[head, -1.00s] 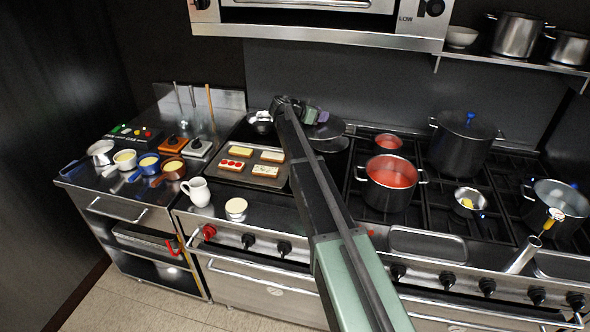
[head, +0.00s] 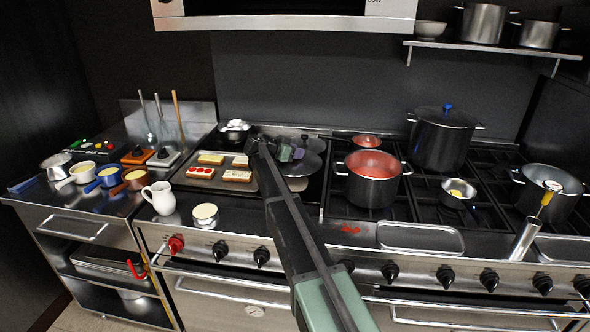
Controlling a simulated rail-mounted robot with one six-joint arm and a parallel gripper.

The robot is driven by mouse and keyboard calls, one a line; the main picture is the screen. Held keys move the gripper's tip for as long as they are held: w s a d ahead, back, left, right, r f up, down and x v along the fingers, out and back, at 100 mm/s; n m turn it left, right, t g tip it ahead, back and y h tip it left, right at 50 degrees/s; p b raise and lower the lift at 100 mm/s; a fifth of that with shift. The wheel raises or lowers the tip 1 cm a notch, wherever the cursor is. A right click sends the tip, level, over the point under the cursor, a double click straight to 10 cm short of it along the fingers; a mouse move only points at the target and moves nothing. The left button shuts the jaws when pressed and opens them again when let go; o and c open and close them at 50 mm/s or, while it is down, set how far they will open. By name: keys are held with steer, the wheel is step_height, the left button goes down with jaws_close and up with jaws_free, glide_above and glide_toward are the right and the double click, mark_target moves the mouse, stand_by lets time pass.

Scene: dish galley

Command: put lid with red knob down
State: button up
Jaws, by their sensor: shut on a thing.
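My gripper (head: 287,153) is over the back right of the griddle, at the far end of my arm. It is shut, and a dark round lid (head: 312,164) shows at and just right of its jaws, apparently held. No red knob can be made out; the jaws cover the place where it could be. A pale, shiny patch (head: 298,184) shows just below the lid's front edge. I cannot tell whether the lid touches the surface under it. Another lid with a blue knob (head: 447,108) sits on the tall dark pot (head: 440,146) to the right.
A tray of toast (head: 211,184) lies left of my arm, with a small pot (head: 235,131) behind it. A white jug (head: 161,198) stands at the front left.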

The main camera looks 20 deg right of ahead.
mark_target(295, 162)
step_height(295, 162, down, 4)
steer(key=b, duration=0.3)
steer(key=shift+f, duration=0.15)
steer(key=shift+w, duration=0.1)
steer(key=shift+r, duration=0.35)
steer(key=shift+f, duration=0.35)
steer(key=shift+s+f+b, duration=0.1)
steer(key=shift+s+b, duration=0.15)
steer(key=shift+b, duration=0.15)
steer(key=shift+s, duration=0.1)
